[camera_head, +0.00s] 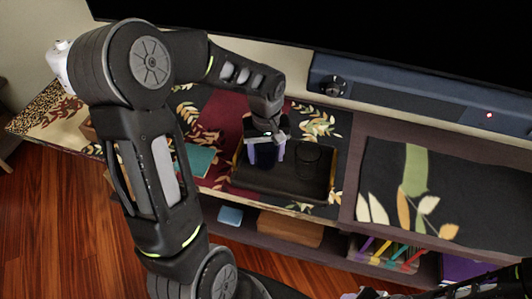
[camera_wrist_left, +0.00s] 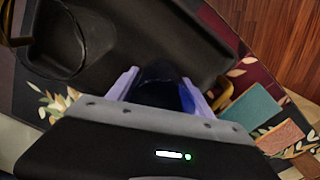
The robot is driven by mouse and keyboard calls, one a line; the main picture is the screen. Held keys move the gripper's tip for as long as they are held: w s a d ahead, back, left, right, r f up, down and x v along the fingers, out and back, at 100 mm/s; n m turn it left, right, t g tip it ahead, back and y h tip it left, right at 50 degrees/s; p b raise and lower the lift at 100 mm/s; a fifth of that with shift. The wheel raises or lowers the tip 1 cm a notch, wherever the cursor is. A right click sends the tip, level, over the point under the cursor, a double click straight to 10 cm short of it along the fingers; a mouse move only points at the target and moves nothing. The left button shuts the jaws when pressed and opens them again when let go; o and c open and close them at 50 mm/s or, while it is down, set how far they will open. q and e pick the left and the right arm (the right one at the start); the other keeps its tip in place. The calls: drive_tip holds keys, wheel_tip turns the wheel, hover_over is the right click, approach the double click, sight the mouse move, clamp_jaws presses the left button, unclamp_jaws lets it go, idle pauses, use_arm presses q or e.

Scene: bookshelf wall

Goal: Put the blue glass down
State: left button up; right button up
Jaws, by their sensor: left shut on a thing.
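My left gripper (camera_head: 266,152) is over the dark tray (camera_head: 270,184), fingers pointing down. It is shut on the dark blue glass (camera_wrist_left: 160,92), which sits between the two pale lilac fingers in the left wrist view. In the head view the glass is mostly hidden by the gripper. The glass looks upright over the left part of the tray; I cannot tell whether its base touches the tray. A dark see-through glass (camera_head: 308,160) stands on the tray to the right. Part of my right arm shows at the bottom right edge; its gripper is barely visible.
The tray lies on a patterned cloth on the shelf top. A teal book (camera_head: 197,160) lies to its left. A blue-grey soundbar (camera_head: 420,98) runs along the back below a black screen (camera_head: 350,35). The lower shelf holds a wooden box (camera_head: 290,229).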

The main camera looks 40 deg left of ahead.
use_arm(q)
drive_tip(key=o, duration=1.5)
drive_tip(key=shift+f, duration=0.1)
drive_tip(key=shift+o, duration=0.2)
wheel_tip(320, 180, up, 12)
drive_tip(key=p, duration=0.1)
